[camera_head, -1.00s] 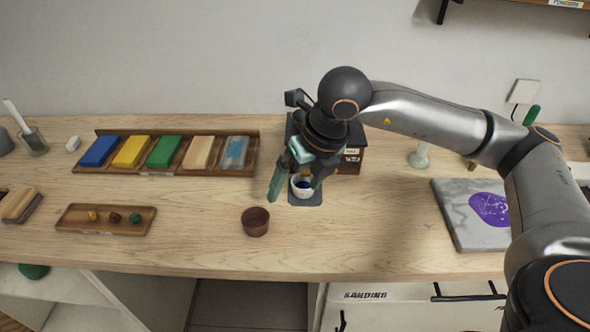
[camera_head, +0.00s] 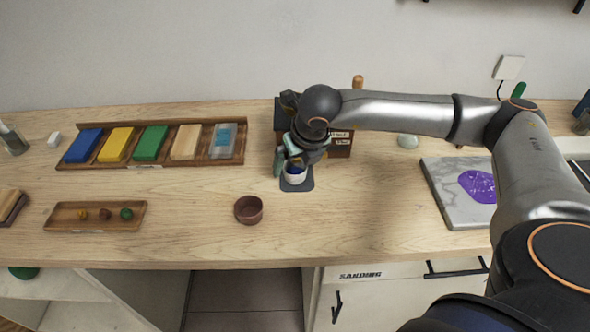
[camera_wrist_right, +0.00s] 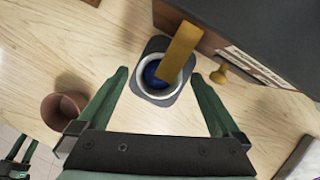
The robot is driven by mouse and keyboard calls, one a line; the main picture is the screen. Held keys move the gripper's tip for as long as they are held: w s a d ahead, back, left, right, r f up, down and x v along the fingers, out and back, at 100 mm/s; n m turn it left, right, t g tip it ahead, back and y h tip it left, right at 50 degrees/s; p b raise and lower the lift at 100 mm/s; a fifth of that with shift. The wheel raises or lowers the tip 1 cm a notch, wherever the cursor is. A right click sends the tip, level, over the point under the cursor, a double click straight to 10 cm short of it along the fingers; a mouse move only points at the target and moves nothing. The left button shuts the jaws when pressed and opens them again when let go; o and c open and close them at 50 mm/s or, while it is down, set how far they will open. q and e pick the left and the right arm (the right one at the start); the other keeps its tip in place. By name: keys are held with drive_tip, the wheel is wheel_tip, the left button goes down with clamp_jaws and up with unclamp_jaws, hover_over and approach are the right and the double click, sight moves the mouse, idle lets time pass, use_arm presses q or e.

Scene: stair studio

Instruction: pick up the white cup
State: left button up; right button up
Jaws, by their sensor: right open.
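The white cup (camera_head: 295,178) stands upright on a small dark grey mat (camera_head: 306,185) in front of a dark box. The wrist view shows the cup (camera_wrist_right: 144,83) from above, with blue inside and a brass-coloured bar (camera_wrist_right: 183,48) across part of its rim. I cannot tell whether the bar touches it. My right gripper (camera_head: 290,163) is over the cup. In the wrist view its green fingers (camera_wrist_right: 160,76) are open, one on each side of the cup, not closed on it. My left gripper (camera_wrist_right: 22,150) shows small at that view's lower left corner, its green fingers apart.
The dark box (camera_head: 340,146) with labelled fronts stands close behind the cup. A brown bowl (camera_head: 248,210) is at its front left. A tray of coloured blocks (camera_head: 200,163) and a small wooden tray (camera_head: 62,220) lie left. A marble board (camera_head: 447,207) lies right. The front middle counter is clear.

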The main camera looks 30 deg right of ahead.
sight(295, 172)
drive_tip(key=shift+x, duration=1.1)
drive_tip(key=c, duration=1.3)
drive_tip(key=shift+c, duration=0.4)
